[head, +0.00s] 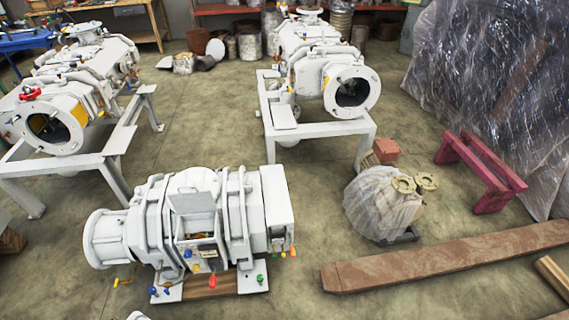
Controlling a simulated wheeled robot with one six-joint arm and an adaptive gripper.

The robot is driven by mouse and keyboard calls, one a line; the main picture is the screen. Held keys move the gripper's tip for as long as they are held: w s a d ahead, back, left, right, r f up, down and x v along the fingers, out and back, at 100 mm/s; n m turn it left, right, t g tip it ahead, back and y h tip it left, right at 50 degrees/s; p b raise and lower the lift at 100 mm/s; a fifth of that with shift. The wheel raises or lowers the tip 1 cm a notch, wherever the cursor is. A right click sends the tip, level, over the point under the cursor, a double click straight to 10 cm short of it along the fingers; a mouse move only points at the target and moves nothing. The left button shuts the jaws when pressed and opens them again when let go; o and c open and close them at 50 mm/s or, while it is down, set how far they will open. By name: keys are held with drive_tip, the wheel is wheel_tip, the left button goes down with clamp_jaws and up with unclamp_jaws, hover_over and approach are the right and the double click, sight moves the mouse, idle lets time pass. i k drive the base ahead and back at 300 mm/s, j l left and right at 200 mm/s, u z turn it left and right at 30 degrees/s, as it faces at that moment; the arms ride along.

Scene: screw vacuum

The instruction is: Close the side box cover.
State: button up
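A white screw vacuum pump (150,232) lies on the floor in the near left-centre of the head view. On its near side is a small grey box (198,224). A grey flat panel (184,181), which looks like the box cover, stands raised above the box's top edge, apparently open. The box interior is too small to make out. My gripper is not in view. A small pale piece at the bottom edge is too cut off to identify.
Two more pumps on white frames stand behind, one at left (60,115) and one at centre (320,72). A wrapped bundle (380,208) and a brown beam (450,257) lie at right. Coloured valve handles (212,282) stick out low on the near pump. Floor in front is mostly clear.

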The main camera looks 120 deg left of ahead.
sight(198, 201)
drive_tip(key=u, duration=3.6)
drive_tip(key=j+z, duration=0.1)
drive_tip(key=j, duration=0.65)
drive_tip(key=k+j+z, duration=0.1)
drive_tip(key=j, duration=0.65)
